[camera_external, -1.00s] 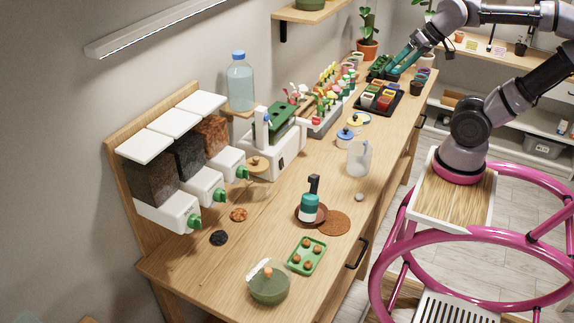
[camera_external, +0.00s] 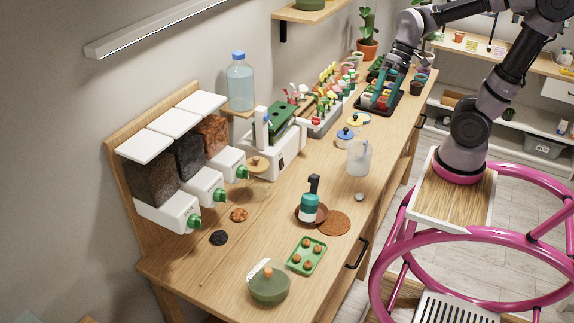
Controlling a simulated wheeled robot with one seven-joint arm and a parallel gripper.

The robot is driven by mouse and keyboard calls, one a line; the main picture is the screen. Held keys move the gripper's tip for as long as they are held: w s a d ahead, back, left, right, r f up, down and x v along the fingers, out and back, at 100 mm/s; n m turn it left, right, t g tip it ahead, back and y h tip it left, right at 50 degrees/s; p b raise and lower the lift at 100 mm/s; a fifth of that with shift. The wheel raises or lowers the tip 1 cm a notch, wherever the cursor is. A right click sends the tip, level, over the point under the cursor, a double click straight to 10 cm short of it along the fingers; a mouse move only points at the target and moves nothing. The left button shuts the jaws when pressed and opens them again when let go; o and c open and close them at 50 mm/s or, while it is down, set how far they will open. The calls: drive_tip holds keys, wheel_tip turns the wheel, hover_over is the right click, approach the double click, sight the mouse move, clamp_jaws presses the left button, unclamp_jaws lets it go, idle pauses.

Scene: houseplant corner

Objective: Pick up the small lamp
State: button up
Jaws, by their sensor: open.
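I cannot pick out the small lamp with certainty. My gripper (camera_external: 372,104) has teal fingers and is at the far part of the bench, low over the black tray (camera_external: 391,112) of small coloured pots. Its fingers point down and are open. The fingers and wrist hide part of the tray and the pots. My gripper is well apart from the teal item.
A clear jug (camera_external: 359,158), a blue-lidded pot (camera_external: 345,137) and a rack of coloured bottles (camera_external: 325,112) stand between. A white machine (camera_external: 280,150) and soil dispensers (camera_external: 180,170) line the wall. A green seed tray (camera_external: 306,256) and green bowl (camera_external: 268,286) are in front.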

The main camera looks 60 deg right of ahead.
drive_tip(key=w+a+f+m+g+y, duration=0.3)
drive_tip(key=a+f+g+y, duration=0.35)
drive_tip(key=a, duration=0.55)
drive_tip(key=m+t+y, duration=0.6)
drive_tip(key=m+t, duration=0.3)
drive_tip(key=m, duration=0.5)
hover_over(302, 206)
drive_tip(key=s+d, duration=0.2)
drive_tip(key=d, duration=0.1)
wheel_tip(302, 206, down, 17)
drive_tip(key=shift+a+f, duration=0.1)
drive_tip(key=f+m+t, duration=0.1)
drive_tip(key=f, duration=0.2)
drive_tip(key=f+m+t+h, duration=0.1)
drive_tip(key=f+m+t, duration=0.1)
drive_tip(key=f, duration=0.1)
drive_tip(key=d+f+m+t+h, duration=0.1)
drive_tip(key=f, duration=0.1)
drive_tip(key=shift+s+f+m, duration=0.1)
drive_tip(key=shift+f+m, duration=0.2)
drive_tip(key=shift+f, duration=0.1)
drive_tip(key=shift+t, duration=0.25)
drive_tip(key=shift+x, duration=2.45)
